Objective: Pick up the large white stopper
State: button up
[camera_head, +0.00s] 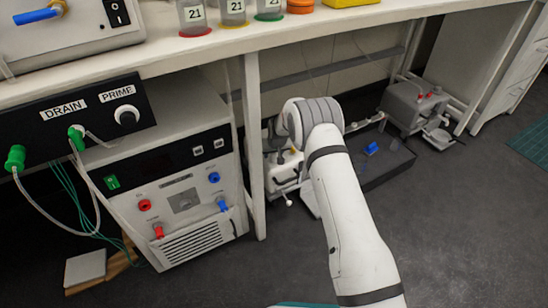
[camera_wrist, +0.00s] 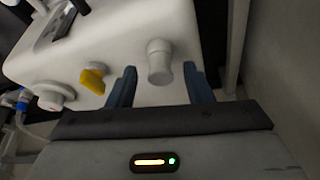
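In the wrist view, a white rounded stopper (camera_wrist: 159,60) with a wider cap sticks out from the front of a white machine (camera_wrist: 115,35). My gripper (camera_wrist: 160,68) has its two dark blue fingers spread, one to each side of the stopper in the picture. Whether the fingertips reach past the stopper in depth is hard to tell.
A yellow knob (camera_wrist: 93,80) and a white round fitting (camera_wrist: 50,97) sit left of the stopper. A pale upright post (camera_wrist: 237,45) stands at the right. In the head view, a pump box (camera_head: 183,190) stands left and a dark tray (camera_head: 385,168) lies right of my arm.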

grip_shut()
dwell(0.3)
